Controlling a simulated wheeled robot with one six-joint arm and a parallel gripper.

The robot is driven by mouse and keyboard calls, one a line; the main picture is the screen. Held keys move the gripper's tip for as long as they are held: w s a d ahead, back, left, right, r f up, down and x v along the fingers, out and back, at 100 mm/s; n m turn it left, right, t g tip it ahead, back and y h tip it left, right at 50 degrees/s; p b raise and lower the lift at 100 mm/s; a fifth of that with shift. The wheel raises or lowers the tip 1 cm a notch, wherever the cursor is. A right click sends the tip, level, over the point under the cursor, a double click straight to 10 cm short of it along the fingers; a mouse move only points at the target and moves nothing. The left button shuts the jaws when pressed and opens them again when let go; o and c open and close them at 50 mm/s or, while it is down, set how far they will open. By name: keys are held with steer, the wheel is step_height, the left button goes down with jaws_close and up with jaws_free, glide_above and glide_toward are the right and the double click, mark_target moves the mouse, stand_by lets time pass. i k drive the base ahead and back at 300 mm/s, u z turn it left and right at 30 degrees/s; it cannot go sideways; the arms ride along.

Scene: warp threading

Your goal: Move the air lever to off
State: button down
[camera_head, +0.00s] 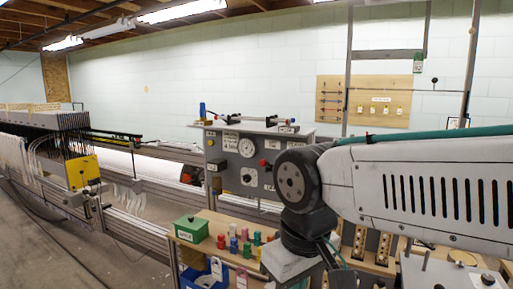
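A grey control panel (225,150) stands at the middle of the view, with a round white gauge (247,147) and several labels and knobs on its face. A small red part (264,163) shows at its right side, close to my arm. A blue handle (202,109) stands upright at the panel's top left. I cannot tell which of these parts is the air lever, or its position. My arm comes in from the right and covers the panel's right part. No gripper fingers show.
A wooden bench below the panel holds a green box (191,229) and several coloured pegs (246,243). A blue bin (206,275) is under it. A machine with yellow plate (83,172) and metal rails stands at left. A pegboard (362,102) hangs on the back wall.

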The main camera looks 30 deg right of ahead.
mark_target(263, 162)
steer(key=z, duration=0.15)
steer(key=i, duration=0.85)
steer(key=z, duration=0.15)
